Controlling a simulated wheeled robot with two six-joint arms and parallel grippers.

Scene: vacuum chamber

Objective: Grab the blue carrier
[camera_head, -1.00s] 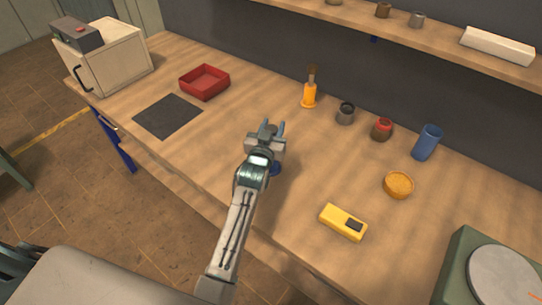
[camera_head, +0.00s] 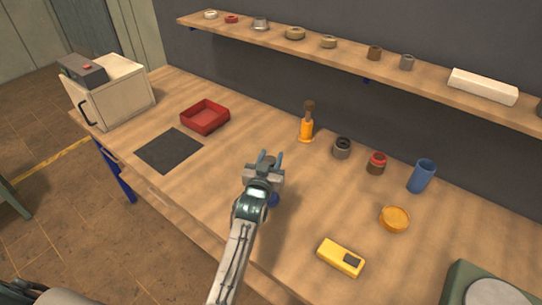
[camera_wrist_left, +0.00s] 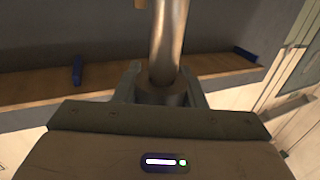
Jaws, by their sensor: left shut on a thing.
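My left gripper (camera_head: 267,160) is above the middle of the bench, its fingers pointing toward the back wall. A small dark blue part, which I take for the blue carrier (camera_head: 273,200), shows just right of and below the wrist; my gripper and arm hide most of it. In the left wrist view the fingers (camera_wrist_left: 164,88) are shut around a shiny metal post (camera_wrist_left: 167,40) with a brownish collar at its base. No blue shows on that part. Whether the carrier touches the bench is hidden. My right gripper is not in view.
On the wooden bench (camera_head: 310,220) stand a red tray (camera_head: 205,117), orange-handled brush (camera_head: 306,127), dark-topped jar (camera_head: 342,148), red-topped jar (camera_head: 377,163), blue cup (camera_head: 421,176), orange dish (camera_head: 395,219) and yellow device (camera_head: 340,258). A shelf (camera_head: 340,58) runs behind.

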